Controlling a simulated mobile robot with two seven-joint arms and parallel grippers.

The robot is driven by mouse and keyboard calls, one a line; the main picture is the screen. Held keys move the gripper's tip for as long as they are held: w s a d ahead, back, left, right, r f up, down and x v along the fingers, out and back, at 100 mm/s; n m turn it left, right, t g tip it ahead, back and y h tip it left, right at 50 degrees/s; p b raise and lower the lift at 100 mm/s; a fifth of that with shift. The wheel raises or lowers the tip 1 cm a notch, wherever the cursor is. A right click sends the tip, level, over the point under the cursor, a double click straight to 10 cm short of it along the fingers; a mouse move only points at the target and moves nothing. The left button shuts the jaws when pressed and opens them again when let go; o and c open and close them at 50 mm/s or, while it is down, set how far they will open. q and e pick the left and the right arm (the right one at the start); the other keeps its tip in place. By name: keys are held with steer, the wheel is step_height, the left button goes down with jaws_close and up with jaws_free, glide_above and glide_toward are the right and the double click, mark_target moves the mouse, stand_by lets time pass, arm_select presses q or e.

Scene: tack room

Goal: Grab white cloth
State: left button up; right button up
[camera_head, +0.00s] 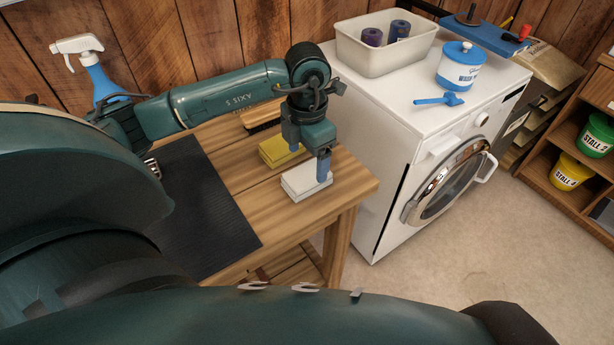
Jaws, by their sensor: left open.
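The white cloth (303,185) is a folded, flat block lying near the right end of the wooden table. My left gripper (309,160) is open and points down over it. One blue fingertip is above the cloth's right part, and the other is near its far left side, over the yellow cloth's edge. I cannot tell whether either finger touches the white cloth. The folded yellow cloth (275,152) lies just behind it on the table. My right gripper is not in view.
A black mat (190,215) covers the table's left part. A spray bottle (97,75) and a brush (262,117) are at the back. A white washing machine (400,130) stands close to the right, carrying a white bin (375,60) and a blue-lidded tub (458,70).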

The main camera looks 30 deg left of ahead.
mark_target(307, 174)
arm_select(q)
steer(key=shift+s+f+p, duration=0.15)
steer(key=shift+f+p, duration=0.45)
steer(key=shift+f, duration=2.1)
steer(key=shift+c, duration=0.6)
steer(key=c, duration=0.9)
steer(key=shift+r, duration=0.1)
steer(key=shift+c, duration=0.2)
